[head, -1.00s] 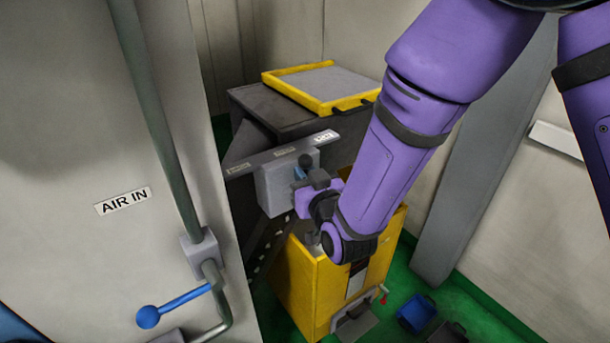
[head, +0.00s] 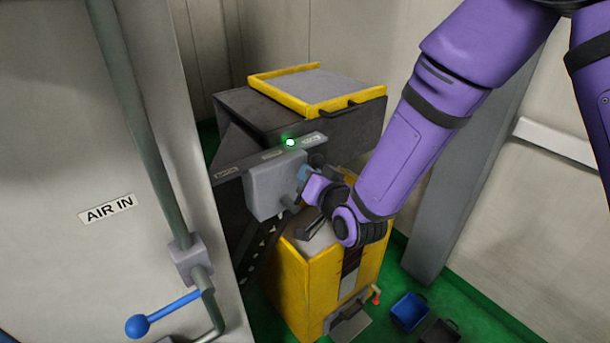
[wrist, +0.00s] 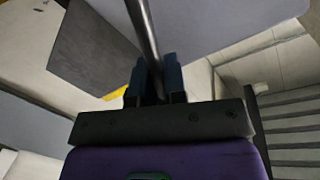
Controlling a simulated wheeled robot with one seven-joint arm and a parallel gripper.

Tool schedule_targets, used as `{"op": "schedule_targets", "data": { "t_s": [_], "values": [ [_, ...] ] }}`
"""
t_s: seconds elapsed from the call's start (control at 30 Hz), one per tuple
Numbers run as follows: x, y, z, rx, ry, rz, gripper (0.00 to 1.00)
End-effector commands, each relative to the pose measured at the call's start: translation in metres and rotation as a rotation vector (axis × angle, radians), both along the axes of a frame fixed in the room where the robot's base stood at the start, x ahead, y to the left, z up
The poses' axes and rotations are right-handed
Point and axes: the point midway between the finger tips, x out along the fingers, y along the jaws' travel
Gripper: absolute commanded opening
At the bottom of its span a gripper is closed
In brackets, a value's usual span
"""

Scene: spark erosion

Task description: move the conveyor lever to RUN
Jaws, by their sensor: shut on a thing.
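The conveyor's lever box (head: 272,188) is a grey box on the side of the dark conveyor, under a strip (head: 240,164) with small labels too blurred to read. A green lamp (head: 290,142) glows on top of the strip. My gripper (head: 304,174) is at the right side of the box and hides most of the lever. In the wrist view my gripper (wrist: 155,78) is shut on the lever (wrist: 145,30), a dark rod running up between the two fingers. Its exact position against the labels cannot be told.
A yellow bin (head: 294,284) stands below the box. A yellow-rimmed tray (head: 285,94) lies on top of the conveyor. A grey panel (head: 75,130) marked AIR IN with a blue-handled valve (head: 165,313) fills the left. A blue bin (head: 408,312) sits on the green floor.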

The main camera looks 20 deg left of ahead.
Motion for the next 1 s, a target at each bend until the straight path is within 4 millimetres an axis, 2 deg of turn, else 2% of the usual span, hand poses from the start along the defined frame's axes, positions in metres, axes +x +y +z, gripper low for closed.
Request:
{"op": "schedule_targets", "data": {
  "t_s": [0.67, 0.7, 0.8, 1.0],
  "values": [
    [0.0036, -0.0041, -0.0055, 0.045, 0.065, -0.001, 0.0],
    [0.0037, -0.0041, -0.0056, 0.045, 0.065, -0.001, 0.17],
    [0.0037, -0.004, -0.0053, 0.045, 0.064, -0.001, 0.37],
    [0.0038, -0.0035, -0.0045, 0.046, 0.062, 0.0, 0.37]
  ]
}}
